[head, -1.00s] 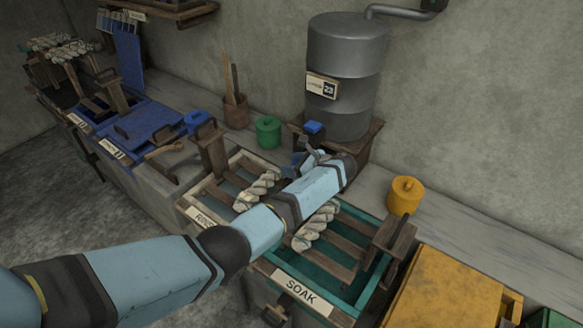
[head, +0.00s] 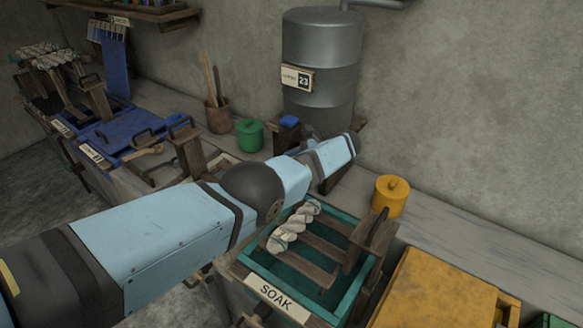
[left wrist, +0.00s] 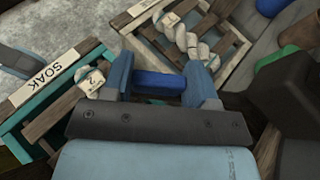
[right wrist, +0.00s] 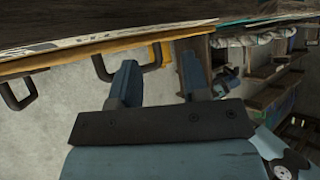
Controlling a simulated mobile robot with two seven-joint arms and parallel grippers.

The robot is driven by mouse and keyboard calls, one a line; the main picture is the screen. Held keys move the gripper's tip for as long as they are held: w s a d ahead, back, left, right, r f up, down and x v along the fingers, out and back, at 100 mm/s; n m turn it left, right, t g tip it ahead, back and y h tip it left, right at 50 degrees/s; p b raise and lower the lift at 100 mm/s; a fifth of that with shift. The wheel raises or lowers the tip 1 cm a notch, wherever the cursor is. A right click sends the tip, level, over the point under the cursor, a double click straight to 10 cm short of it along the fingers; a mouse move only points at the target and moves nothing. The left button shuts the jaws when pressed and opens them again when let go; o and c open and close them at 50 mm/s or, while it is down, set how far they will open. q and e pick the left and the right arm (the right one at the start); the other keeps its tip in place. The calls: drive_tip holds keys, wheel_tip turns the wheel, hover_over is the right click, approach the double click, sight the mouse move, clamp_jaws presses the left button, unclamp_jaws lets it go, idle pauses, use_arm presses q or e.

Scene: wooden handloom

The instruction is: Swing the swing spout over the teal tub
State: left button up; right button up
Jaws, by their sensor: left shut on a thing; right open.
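The teal tub (head: 349,292), marked SOAK, stands in front of the metal drum with a twisted yarn hank (head: 292,228) on its wooden slats. Its teal rim (left wrist: 22,122) shows at the left of the left wrist view. My left gripper (left wrist: 158,84) is shut on a blue bar, seemingly the grip of the swing spout (left wrist: 158,82). The rest of the spout is hidden. In the head view my left arm crosses in front of the drum's foot and hides the fingertips. My right gripper (right wrist: 158,82) is open and empty, away from the tubs.
The drum (head: 320,70) stands against the wall, a blue block (head: 290,121) by its base. A green pot (head: 249,135) and a yellow pot (head: 391,197) stand on the ledge. A yellow lid (head: 430,290) lies right of the teal tub. A pale-framed tub (left wrist: 240,45) shows in the left wrist view.

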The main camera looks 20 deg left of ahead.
drive_tip(key=shift+f, duration=0.1)
idle(0.3)
use_arm(q)
drive_tip(key=o, duration=1.3)
